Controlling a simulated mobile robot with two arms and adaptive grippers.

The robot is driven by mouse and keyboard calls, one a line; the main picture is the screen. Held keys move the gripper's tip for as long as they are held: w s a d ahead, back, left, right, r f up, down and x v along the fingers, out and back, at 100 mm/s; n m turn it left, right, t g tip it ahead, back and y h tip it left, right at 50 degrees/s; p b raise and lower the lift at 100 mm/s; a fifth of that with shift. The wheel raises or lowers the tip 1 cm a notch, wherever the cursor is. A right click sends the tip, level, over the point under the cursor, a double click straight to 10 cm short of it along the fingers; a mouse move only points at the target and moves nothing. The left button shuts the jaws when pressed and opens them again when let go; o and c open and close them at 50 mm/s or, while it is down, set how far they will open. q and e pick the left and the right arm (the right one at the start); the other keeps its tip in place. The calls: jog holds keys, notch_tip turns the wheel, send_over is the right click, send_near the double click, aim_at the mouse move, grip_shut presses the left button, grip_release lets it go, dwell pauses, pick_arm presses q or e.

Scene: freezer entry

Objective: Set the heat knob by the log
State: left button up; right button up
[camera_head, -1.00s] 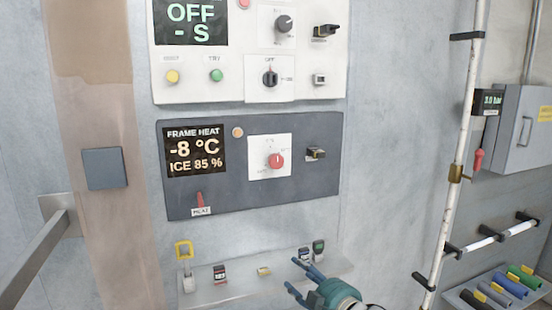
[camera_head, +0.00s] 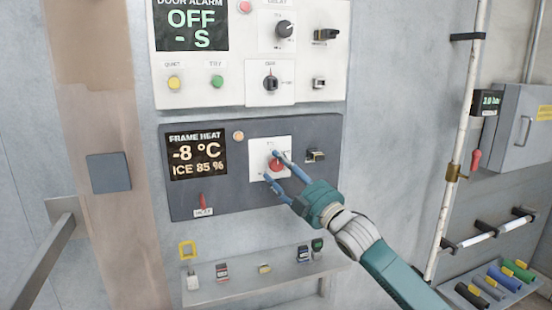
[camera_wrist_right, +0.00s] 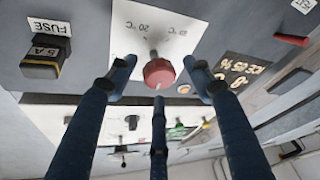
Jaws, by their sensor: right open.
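The heat knob (camera_head: 276,165) is a red dial on a white plate of the dark frame heat panel. In the right wrist view the knob (camera_wrist_right: 159,73) shows between the spread fingers, with temperature marks on the plate (camera_wrist_right: 135,32) around it. My right gripper (camera_head: 272,166) is open, its blue fingers in front of the knob on either side; whether they touch it I cannot tell. The display (camera_head: 196,153) reads FRAME HEAT, -8 °C, ICE 85 %. My left gripper is out of view. No log is seen.
The door alarm panel (camera_head: 250,97) with buttons and knobs sits above. A fuse holder (camera_head: 315,155) is right of the knob, and a red lever (camera_head: 203,201) lower left. A narrow shelf (camera_head: 240,290) with small items is below. A white vertical pipe (camera_head: 461,130) stands at right.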

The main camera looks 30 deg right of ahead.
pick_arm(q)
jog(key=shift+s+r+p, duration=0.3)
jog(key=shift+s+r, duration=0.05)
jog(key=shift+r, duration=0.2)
pick_arm(e)
jog(key=shift+x, duration=1.2)
jog(key=c, duration=1.1)
jog(key=shift+f, duration=0.1)
jog(key=shift+c, duration=0.2)
